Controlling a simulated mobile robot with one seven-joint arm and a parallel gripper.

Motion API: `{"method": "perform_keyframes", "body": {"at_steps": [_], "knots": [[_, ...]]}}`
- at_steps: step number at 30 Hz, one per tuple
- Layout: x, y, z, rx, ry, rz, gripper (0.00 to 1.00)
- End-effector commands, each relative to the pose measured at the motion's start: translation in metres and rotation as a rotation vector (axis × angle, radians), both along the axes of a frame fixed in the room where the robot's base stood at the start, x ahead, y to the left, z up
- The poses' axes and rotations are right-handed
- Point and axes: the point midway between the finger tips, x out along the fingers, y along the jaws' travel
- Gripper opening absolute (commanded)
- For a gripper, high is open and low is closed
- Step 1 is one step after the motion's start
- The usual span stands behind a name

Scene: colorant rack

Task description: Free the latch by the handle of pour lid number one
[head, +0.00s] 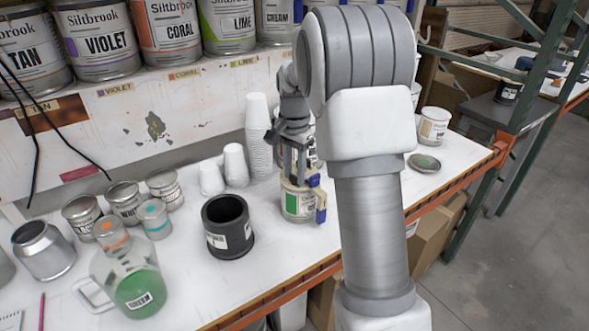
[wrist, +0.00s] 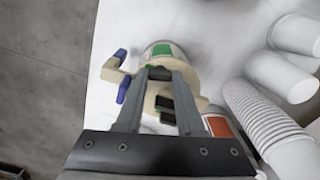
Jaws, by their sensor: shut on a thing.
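The pour lid (head: 291,187) is a beige piece on top of a can with a green label (head: 299,205). It has blue latch parts, one at the upper right (head: 313,180) and one lower down (head: 321,215). In the wrist view the lid (wrist: 112,72) shows with two blue parts (wrist: 122,94) to the left of my fingers.
A black cup (head: 228,228) stands left of the can. Stacked white cups (head: 260,135) stand close behind; a can with a red label (wrist: 219,126) is near my fingers. A green-filled pitcher (head: 135,280) and small cans are left. The table's orange front edge (head: 270,300) is near.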

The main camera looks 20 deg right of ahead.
Motion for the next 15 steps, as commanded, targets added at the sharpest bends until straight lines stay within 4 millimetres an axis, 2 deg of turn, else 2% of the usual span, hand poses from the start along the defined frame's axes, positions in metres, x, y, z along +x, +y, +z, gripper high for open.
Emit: {"method": "perform_keyframes", "body": {"at_steps": [15], "knots": [[0.0003, -0.0003, 0.0013, 0.001, -0.001, 0.489, 0.00]]}}
